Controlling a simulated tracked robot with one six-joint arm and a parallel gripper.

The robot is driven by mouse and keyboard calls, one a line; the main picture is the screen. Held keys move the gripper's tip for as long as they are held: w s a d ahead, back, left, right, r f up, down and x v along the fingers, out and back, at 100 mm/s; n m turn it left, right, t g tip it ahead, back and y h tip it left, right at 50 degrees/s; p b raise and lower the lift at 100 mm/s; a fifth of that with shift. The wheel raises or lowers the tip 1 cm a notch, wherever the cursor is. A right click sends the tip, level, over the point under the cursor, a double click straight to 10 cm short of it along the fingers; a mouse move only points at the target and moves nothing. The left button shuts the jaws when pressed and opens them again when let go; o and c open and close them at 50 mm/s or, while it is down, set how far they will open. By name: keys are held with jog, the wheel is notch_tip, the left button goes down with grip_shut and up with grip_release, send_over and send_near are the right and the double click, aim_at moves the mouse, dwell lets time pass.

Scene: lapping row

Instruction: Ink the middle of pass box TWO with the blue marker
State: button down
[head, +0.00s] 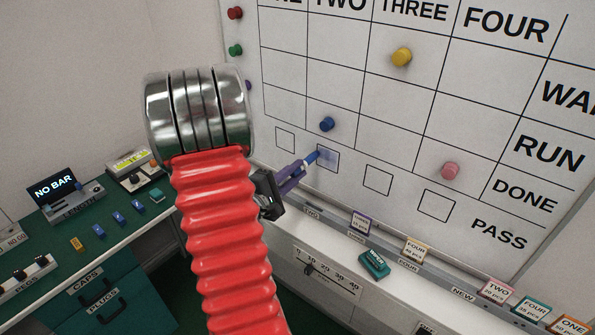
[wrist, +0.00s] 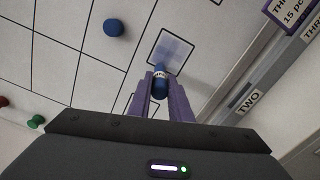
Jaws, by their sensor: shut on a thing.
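Pass box TWO (head: 333,164) is a black square outline low on the whiteboard, second from the left. It also shows in the wrist view (wrist: 186,52). A pale bluish patch covers its inside; I cannot tell for sure whether this is ink or shade. My gripper (head: 297,172) has purple fingers, shut on the blue marker (head: 310,158). In the wrist view the marker (wrist: 160,84) lies between the fingers, pointing at the box. Its tip is at or over the box's near edge; whether it touches the board is unclear.
A blue magnet (head: 327,124) sits just above the box, with yellow (head: 401,57) and pink (head: 450,170) magnets farther right. Below the board runs a ledge with labelled cards. A teal eraser-like block (head: 374,264) lies beneath. A green bench (head: 120,225) stands left.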

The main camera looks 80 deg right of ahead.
jog(key=shift+s+a, duration=0.4)
jog(key=shift+s, duration=0.45)
jog(key=shift+s+a, duration=0.4)
jog(key=shift+s, duration=0.45)
jog(key=s, duration=0.1)
jog(key=s+a, duration=0.1)
jog(key=s, duration=0.1)
jog(key=shift+s+a, duration=0.15)
jog(key=shift+s, duration=0.05)
